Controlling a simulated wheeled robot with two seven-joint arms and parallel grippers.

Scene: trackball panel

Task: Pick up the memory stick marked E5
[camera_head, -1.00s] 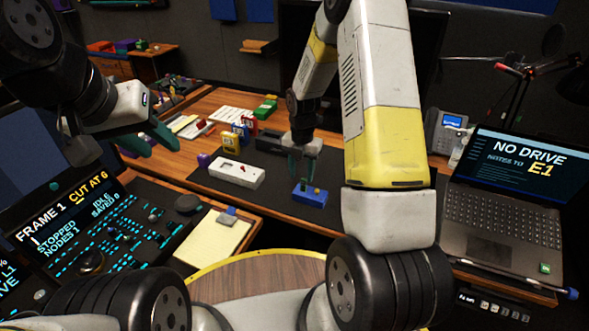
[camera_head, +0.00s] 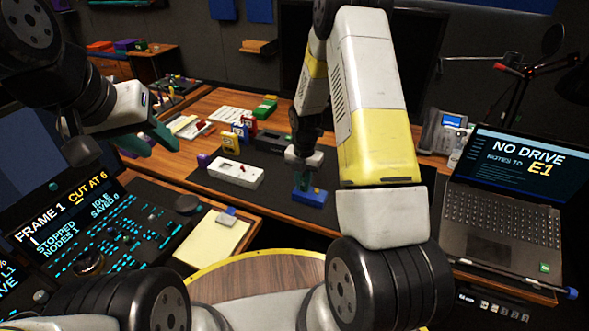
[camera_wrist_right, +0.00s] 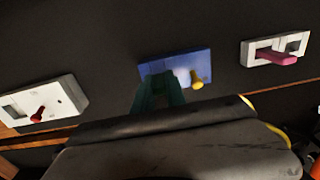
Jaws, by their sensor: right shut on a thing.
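My right gripper (camera_head: 306,178) is down at a blue box (camera_head: 310,198) on the dark desk mat. In the right wrist view its green fingers (camera_wrist_right: 160,88) are close together over the near edge of the blue box (camera_wrist_right: 160,70), beside a yellow knob (camera_wrist_right: 196,82). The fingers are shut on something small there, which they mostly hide. A pale patch shows on the box right by the fingers. No E5 marking is readable in either view. My left gripper (camera_head: 165,142) is raised at the left, over the desk edge, its green fingers seen from the side.
A white box (camera_head: 236,174) with a red knob stands left of the blue box. Yellow (camera_head: 229,142) and other coloured cases stand behind. The laptop (camera_head: 505,205) at right reads "NO DRIVE NOTES TO E1". A notepad (camera_head: 213,238) and control panel lie at front left.

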